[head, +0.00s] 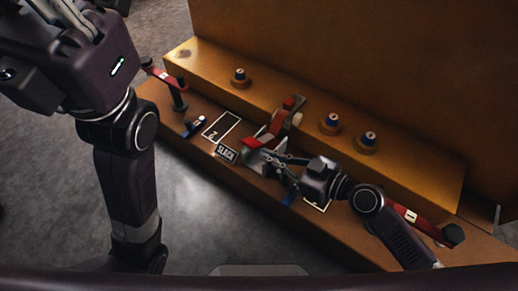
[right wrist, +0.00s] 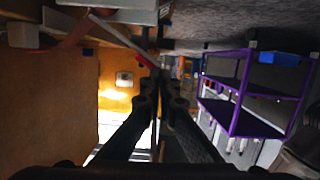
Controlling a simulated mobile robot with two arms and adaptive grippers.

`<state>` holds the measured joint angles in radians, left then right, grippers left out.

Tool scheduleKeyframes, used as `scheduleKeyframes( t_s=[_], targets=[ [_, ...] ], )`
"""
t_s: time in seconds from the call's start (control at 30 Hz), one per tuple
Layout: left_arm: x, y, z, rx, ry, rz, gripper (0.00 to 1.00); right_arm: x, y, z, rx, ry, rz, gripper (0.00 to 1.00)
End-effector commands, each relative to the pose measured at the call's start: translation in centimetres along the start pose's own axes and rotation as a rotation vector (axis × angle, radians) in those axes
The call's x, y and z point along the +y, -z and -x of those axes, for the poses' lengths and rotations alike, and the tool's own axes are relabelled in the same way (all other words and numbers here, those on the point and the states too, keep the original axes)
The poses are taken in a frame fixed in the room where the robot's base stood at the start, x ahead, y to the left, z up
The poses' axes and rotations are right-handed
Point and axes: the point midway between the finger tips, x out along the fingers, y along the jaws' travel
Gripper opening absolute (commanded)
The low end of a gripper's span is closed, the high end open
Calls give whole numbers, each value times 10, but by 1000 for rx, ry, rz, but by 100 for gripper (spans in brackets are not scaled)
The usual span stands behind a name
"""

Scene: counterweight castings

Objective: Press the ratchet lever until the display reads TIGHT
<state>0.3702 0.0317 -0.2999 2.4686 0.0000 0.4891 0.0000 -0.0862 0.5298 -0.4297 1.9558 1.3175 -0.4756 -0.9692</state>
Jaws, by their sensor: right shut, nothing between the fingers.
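The ratchet (head: 284,118), with red and pale metal parts, sits near the middle of the wooden ledge in the head view. Which part is its lever is hard to tell. A small display (head: 226,153) beside it reads SLACK. My right gripper (head: 272,158) is shut and empty, with its fingertips close to the metal front of the ratchet; whether they touch cannot be told. In the right wrist view the closed fingers (right wrist: 158,82) point toward a pale metal piece (right wrist: 118,12) and a red part. My left arm fills the upper left, but its gripper is not visible.
Red handles with black knobs stand at the left (head: 165,78) and right (head: 412,217) of the ledge. Several round knobs, including one at the back left (head: 239,78), line the raised step. A purple shelf rack (right wrist: 250,95) shows in the right wrist view.

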Motion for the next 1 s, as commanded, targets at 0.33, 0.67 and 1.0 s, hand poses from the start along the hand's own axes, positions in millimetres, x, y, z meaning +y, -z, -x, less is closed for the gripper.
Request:
scheduleKeyframes(
  t_s=[0.33, 0.67, 1.0],
  targets=[
    [0, 0, 1, -2, 0, 0, 0, 1, 0, 48, 1, -1, 2, 0],
    [0, -1, 1, -3, 0, 1, 0, 1, 1, 52, 3, -1, 1, 0],
    [0, 0, 0, -1, -1, 1, 0, 1, 1, 52, 3, -1, 1, 0]
  ],
)
